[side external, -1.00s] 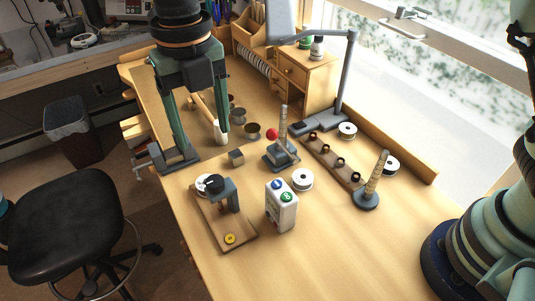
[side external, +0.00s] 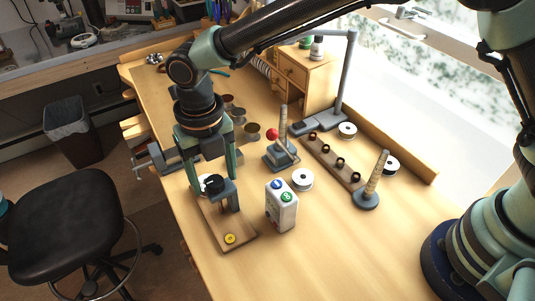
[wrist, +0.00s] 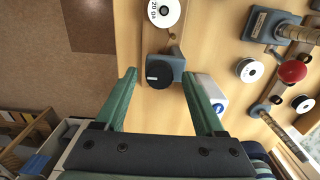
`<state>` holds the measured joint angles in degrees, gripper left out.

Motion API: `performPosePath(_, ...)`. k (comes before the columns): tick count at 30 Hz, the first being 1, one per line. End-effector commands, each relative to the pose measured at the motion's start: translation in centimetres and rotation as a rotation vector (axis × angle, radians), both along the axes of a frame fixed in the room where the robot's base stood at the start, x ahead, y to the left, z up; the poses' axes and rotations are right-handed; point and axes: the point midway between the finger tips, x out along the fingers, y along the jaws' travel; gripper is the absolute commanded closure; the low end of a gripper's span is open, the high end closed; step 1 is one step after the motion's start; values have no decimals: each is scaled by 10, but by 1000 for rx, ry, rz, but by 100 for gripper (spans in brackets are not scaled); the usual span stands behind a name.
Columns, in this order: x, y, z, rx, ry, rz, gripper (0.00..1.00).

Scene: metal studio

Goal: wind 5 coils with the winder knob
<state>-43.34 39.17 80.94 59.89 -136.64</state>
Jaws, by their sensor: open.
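The winder (side external: 228,196) is a blue-grey bracket on a wooden board (side external: 235,238) near the left edge of the bench. Its round black knob (side external: 211,184) faces up between my fingers; it also shows in the wrist view (wrist: 159,74). My gripper (side external: 214,186) is open, its two green fingers pointing down on either side of the knob with gaps to it. A white wire spool (wrist: 164,11) sits by the winder. A wooden strip (side external: 322,150) carries several small dark coils. A white box (side external: 281,206) with a blue and a green button stands right of the winder.
A blue-grey stand with a ribbed rod (side external: 284,120) and a red ball lever (side external: 272,134) stands behind the box. A second ribbed cone (side external: 378,172) and white spools (side external: 302,180) stand to the right. The front bench (side external: 330,250) is clear.

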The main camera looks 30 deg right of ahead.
Motion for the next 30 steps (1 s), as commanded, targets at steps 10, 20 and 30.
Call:
performPosePath(10,0,0,0,0,0,0,100)
performPosePath(20,0,0,1,-1,1,-40,100)
performPosePath(30,0,0,1,-1,1,-262,100)
